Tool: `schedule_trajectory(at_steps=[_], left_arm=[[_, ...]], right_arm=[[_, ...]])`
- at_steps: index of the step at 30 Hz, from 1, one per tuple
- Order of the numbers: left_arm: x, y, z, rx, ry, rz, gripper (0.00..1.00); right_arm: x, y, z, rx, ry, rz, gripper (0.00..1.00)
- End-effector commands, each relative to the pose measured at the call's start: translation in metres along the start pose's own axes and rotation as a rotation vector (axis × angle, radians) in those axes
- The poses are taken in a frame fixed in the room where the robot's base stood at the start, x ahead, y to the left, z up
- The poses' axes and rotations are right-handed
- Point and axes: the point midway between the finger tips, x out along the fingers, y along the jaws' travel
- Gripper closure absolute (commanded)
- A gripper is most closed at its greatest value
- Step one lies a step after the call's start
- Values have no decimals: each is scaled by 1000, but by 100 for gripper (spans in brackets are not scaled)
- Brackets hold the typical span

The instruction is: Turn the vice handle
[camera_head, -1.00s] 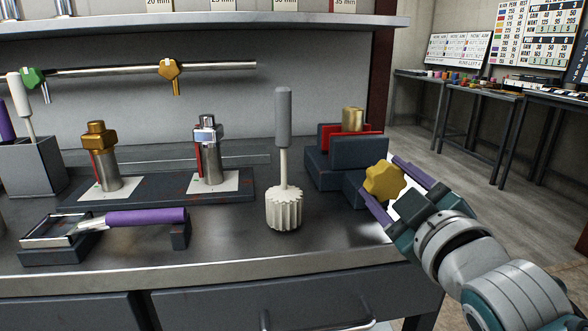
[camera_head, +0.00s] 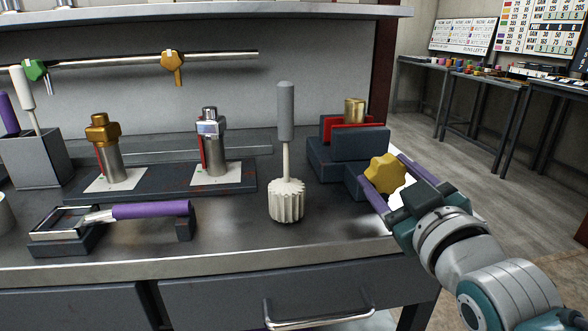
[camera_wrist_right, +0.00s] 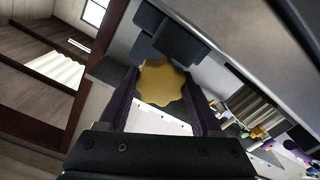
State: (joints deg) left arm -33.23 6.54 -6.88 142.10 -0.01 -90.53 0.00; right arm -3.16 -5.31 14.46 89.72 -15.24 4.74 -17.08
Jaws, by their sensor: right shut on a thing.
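The vice (camera_head: 345,150) is a dark blue-grey block with red jaw faces at the right end of the bench, and a brass cylinder (camera_head: 354,111) stands between its jaws. Its handle is a yellow lobed knob (camera_head: 385,174) on the near right side. My right gripper (camera_head: 388,180) is shut on the knob, with one purple finger on each side of it. The right wrist view shows the same knob (camera_wrist_right: 162,84) between the two fingers, with the dark vice body beyond. My left gripper is not in view.
A white ribbed brush (camera_head: 287,200) with a grey handle stands left of the vice. Two metal valve pieces stand on a dark plate (camera_head: 240,186) further left. A purple-handled tool (camera_head: 150,209) rests at the front left. A drawer handle (camera_head: 318,320) juts out below the bench edge.

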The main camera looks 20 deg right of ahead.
Motion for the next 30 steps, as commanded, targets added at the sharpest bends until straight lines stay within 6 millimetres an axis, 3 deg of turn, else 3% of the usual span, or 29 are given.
schedule_trajectory(at_steps=[2, 3, 10, 20, 30], left_arm=[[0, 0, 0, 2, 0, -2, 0], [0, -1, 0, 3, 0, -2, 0], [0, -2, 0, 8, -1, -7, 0], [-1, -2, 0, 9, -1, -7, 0], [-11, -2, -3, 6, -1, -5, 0]], right_arm=[[0, 0, -1, -1, 2, 1, 90], [0, 0, -1, -1, 2, 1, 32], [0, 0, 0, -2, 1, 0, 6], [-4, 0, 0, -2, -1, -1, 5], [-64, 0, 0, -1, -4, -2, 5]])
